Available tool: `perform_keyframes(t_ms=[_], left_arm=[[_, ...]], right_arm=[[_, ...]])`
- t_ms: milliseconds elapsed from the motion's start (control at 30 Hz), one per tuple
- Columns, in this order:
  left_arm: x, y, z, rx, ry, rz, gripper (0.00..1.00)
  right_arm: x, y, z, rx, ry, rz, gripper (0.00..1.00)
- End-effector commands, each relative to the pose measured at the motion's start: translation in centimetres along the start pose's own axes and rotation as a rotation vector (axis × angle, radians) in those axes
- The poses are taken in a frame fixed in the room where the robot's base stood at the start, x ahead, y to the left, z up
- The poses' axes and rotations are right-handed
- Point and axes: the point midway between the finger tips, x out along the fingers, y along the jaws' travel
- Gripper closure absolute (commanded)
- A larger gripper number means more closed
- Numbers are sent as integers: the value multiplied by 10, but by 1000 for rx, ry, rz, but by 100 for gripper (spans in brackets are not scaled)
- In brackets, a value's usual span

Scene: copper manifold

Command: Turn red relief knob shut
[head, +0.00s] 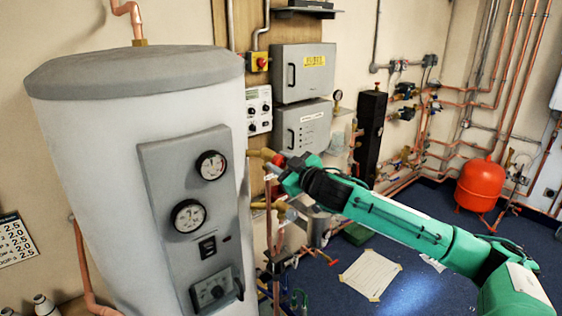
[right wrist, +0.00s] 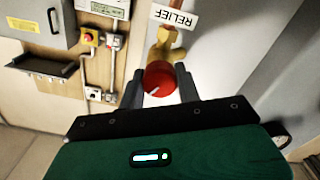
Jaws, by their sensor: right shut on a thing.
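The red relief knob (right wrist: 159,79) sits at the end of a brass valve (right wrist: 165,48), under a white tag reading RELIEF (right wrist: 173,17). In the right wrist view my right gripper (right wrist: 160,92) is shut on the knob, with one dark finger at each side of it. In the head view the knob (head: 279,160) shows as a small red patch at the right side of the white tank (head: 90,170), partly hidden by my right gripper (head: 288,167). My left gripper is not in view.
Grey electrical boxes (head: 303,73) and a white control panel (head: 259,109) are on the wall behind. Another brass fitting (head: 270,205) is below the knob. A red vessel (head: 481,185) stands far right. A paper sheet (head: 370,274) lies on the blue floor.

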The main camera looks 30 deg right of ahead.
Motion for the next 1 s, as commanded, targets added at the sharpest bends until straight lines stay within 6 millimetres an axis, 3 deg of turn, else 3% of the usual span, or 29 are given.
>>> perform_keyframes(t_ms=[500, 1000], left_arm=[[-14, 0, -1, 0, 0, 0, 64], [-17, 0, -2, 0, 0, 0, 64]], right_arm=[[0, 0, -1, -434, 0, 0, 89], [0, -1, 0, -596, 0, 0, 89]])
